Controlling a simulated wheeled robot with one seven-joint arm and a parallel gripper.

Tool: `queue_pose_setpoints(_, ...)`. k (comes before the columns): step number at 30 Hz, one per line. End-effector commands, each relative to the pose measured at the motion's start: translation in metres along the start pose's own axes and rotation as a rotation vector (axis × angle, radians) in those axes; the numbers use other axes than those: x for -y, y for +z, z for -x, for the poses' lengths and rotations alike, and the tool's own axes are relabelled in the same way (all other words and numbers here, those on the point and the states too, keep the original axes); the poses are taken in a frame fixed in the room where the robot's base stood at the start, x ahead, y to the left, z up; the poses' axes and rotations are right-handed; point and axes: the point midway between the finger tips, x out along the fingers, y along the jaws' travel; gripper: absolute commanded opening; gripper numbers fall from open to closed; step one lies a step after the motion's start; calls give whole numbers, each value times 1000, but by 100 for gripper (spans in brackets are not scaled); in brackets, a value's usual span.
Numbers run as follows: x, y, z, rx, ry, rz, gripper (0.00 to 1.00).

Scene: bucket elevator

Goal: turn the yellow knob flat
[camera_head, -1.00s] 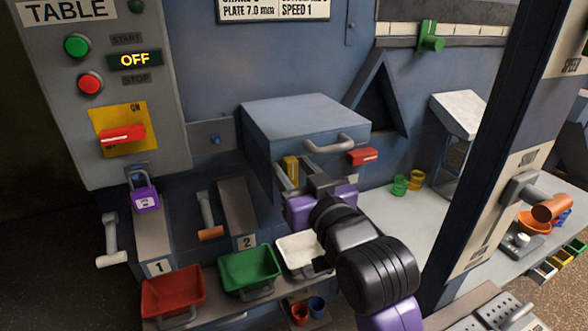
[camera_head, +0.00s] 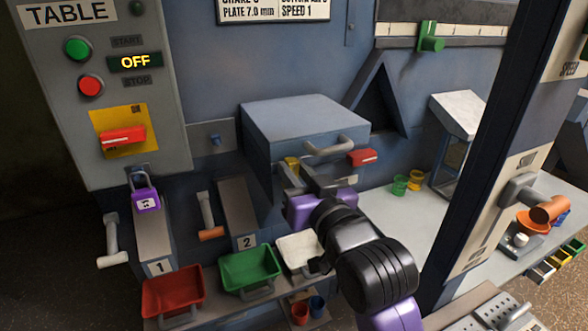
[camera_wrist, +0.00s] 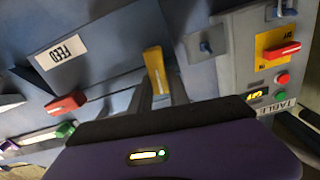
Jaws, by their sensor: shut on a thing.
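The yellow knob (camera_head: 292,164) is on the left part of the blue box's front, below the box's top edge. In the wrist view the yellow knob (camera_wrist: 155,68) stands out between my two finger tips. My gripper (camera_head: 302,181) reaches it from the front right, and its fingers hide the knob's lower part in the head view. In the wrist view my gripper (camera_wrist: 160,88) is shut on the knob. The wrist picture is rolled, with the FEED label upside down, so I cannot tell the knob's exact angle.
A grey bar handle (camera_head: 329,146) and a red lever (camera_head: 362,158) stick out of the box close to my gripper. Red (camera_head: 172,290), green (camera_head: 249,268) and white bins (camera_head: 298,250) stand below. A dark post (camera_head: 500,130) rises at the right.

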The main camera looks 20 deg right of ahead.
Motion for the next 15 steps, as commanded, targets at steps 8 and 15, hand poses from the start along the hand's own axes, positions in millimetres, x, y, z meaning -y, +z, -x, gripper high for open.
queue_pose_setpoints(8,-3,-2,0,2,-1,-233,0)
queue_pose_setpoints(15,-7,0,0,2,1,-462,0)
